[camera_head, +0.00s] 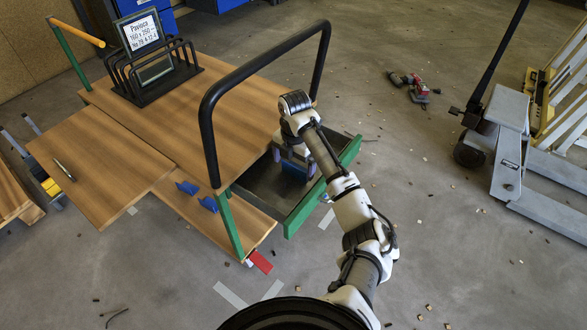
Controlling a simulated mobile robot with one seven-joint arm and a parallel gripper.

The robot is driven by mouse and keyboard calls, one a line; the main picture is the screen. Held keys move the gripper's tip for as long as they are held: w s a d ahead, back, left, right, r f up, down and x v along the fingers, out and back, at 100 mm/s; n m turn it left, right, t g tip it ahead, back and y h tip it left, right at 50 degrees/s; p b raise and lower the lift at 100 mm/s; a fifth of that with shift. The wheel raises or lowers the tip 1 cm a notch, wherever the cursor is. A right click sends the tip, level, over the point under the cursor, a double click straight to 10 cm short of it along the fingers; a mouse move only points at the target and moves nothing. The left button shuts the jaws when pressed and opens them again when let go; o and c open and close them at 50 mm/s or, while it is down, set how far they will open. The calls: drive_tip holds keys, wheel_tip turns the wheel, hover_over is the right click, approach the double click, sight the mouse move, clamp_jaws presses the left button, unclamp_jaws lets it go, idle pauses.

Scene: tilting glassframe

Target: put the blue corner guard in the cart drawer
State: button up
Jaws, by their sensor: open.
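The cart drawer (262,192) is pulled out, with a dark inside and a green front. My gripper (294,168) is over the drawer, pointing down, with its jaws open. A blue corner guard (294,171) shows between and just below the fingers, at the drawer's right part. It looks to be in the drawer, but the gripper partly hides it, and I cannot tell whether the fingers touch it. Two more blue corner guards, one on the left (187,187) and one on the right (209,204), lie on the lower wooden shelf (240,224).
The cart's black handle (262,62) arches beside my arm. A rack with a framed sign (141,32) stands on the wooden top. A pallet jack (508,140) is at the right, and a red tool (419,91) lies on the floor, which is mostly clear.

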sight(294, 176)
wheel_tip(294, 176, up, 10)
drive_tip(key=p, duration=0.1)
drive_tip(key=shift+f, duration=0.2)
drive_tip(key=shift+w+d, duration=0.1)
idle(1.0)
